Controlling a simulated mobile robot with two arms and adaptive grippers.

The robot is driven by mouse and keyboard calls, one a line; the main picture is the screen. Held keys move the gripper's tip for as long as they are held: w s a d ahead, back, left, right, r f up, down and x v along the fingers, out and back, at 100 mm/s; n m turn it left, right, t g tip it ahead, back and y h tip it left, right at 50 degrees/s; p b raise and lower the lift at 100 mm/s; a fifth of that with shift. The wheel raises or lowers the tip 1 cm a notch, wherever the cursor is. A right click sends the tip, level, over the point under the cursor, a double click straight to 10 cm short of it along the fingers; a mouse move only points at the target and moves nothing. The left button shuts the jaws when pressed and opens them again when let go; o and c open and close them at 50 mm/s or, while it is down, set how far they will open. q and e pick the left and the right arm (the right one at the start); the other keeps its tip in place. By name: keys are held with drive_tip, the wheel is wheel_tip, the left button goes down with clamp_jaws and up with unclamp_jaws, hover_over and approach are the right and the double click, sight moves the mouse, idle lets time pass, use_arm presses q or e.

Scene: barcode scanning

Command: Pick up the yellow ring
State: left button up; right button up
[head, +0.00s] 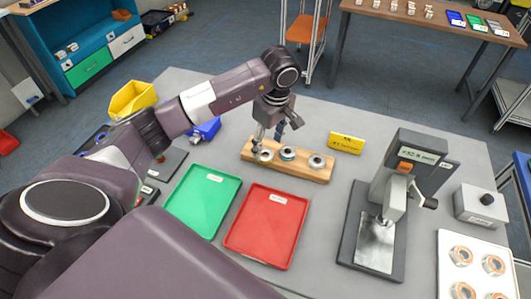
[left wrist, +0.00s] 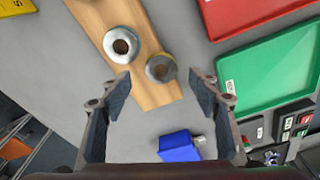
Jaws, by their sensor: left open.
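A wooden board (head: 300,172) on the grey table holds three metallic rings in a row. The ring at its left end (head: 264,156) has a dull yellowish tint; it also shows in the left wrist view (left wrist: 161,68). The middle ring (head: 287,153) has a bluish band and shows in the left wrist view (left wrist: 122,44). The third ring (head: 316,161) is at the right. My left gripper (head: 269,138) is open and empty above the board's left end. In the left wrist view its fingertips (left wrist: 160,86) stand either side of the left-end ring, apart from it.
A green tray (head: 203,199) and a red tray (head: 266,225) lie in front of the board. A yellow sign (head: 346,142) stands behind it. A press-like device (head: 405,180) stands to the right. A blue object (head: 205,130) and a yellow bin (head: 132,98) are left.

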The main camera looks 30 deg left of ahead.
sight(266, 154)
use_arm(q)
drive_tip(key=f, duration=0.1)
drive_tip(key=f+p, duration=0.1)
drive_tip(key=f, duration=0.1)
drive_tip(key=shift+s+a+f, duration=0.1)
drive_tip(key=shift+a, duration=0.2)
drive_tip(key=shift+f+p, duration=0.2)
drive_tip(key=shift+p, duration=0.1)
drive_tip(key=shift+f, duration=0.1)
drive_tip(key=shift+c, duration=0.5)
drive_tip(key=c, duration=1.3)
use_arm(e)
drive_tip(key=shift+a+r, duration=0.2)
drive_tip(key=shift+r, duration=0.35)
drive_tip(key=shift+a+r, duration=0.15)
drive_tip(key=shift+r, duration=0.35)
